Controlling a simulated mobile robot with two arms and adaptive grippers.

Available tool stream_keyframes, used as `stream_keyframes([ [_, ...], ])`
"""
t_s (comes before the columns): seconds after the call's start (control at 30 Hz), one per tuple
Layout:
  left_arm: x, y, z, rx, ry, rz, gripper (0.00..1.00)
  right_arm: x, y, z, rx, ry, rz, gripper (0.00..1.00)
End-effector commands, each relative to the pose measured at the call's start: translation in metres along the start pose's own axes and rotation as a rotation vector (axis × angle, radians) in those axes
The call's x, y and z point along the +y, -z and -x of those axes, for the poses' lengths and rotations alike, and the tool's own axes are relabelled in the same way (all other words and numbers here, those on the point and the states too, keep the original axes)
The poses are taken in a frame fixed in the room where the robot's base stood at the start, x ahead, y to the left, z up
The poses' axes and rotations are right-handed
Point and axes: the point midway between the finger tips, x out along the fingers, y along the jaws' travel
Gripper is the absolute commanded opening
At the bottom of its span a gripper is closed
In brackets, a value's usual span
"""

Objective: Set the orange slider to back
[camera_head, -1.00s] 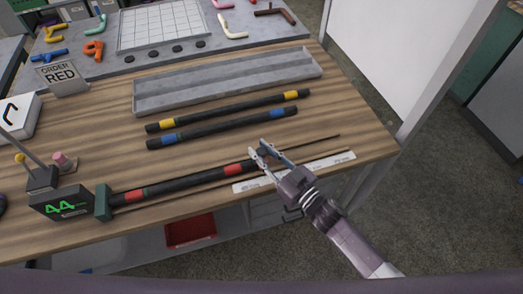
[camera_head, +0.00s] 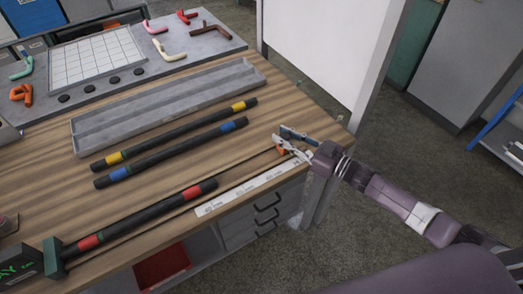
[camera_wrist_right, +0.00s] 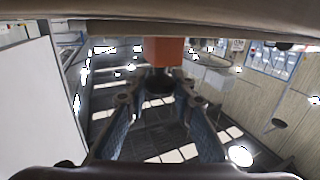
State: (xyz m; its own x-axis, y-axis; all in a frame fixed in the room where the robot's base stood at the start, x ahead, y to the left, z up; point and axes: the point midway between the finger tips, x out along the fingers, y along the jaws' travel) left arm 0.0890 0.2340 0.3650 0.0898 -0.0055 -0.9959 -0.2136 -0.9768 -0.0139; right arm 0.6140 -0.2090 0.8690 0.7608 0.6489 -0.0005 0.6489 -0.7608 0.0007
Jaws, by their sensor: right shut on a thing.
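The orange slider (camera_head: 281,150) shows as a small orange patch at my right gripper (camera_head: 281,138), near the right edge of the wooden table. My right gripper's jaws are closed at the slider; the fingers partly hide it. In the right wrist view an orange block (camera_wrist_right: 165,50) stands ahead, at the far end of the fingers, with a dark part below it. A white scale strip (camera_head: 250,188) lies along the front edge. My left gripper is not in view.
Two more black hoses, one with yellow bands (camera_head: 180,133) and one with blue bands (camera_head: 175,151), lie behind. A grey tray (camera_head: 165,108) lies beyond them. Drawers (camera_head: 250,225) sit below.

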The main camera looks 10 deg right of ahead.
Motion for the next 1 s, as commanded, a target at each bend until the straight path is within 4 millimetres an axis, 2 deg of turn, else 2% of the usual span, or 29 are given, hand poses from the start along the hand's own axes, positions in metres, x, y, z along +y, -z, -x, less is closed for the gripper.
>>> stream_keyframes([
  [0.03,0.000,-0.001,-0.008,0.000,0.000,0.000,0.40,0.011,-0.004,0.004,-0.001,-0.002,0.004,0.00],
  [0.1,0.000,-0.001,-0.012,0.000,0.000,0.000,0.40,0.021,-0.003,0.009,-0.001,-0.001,0.002,0.00],
  [0.23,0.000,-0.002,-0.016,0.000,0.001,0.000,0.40,0.034,-0.002,0.014,-0.001,-0.001,0.001,0.00],
  [0.73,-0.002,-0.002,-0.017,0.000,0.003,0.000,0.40,0.043,-0.001,0.018,-0.003,-0.005,0.000,0.00],
  [0.77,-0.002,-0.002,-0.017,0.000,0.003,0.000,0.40,0.043,-0.001,0.018,-0.003,-0.005,0.000,0.26],
  [0.9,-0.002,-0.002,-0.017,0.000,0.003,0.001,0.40,0.043,0.000,0.018,-0.002,-0.004,0.000,0.40],
  [1.0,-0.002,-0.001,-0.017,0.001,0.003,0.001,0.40,0.042,0.000,0.017,-0.001,-0.002,0.000,0.40],
])
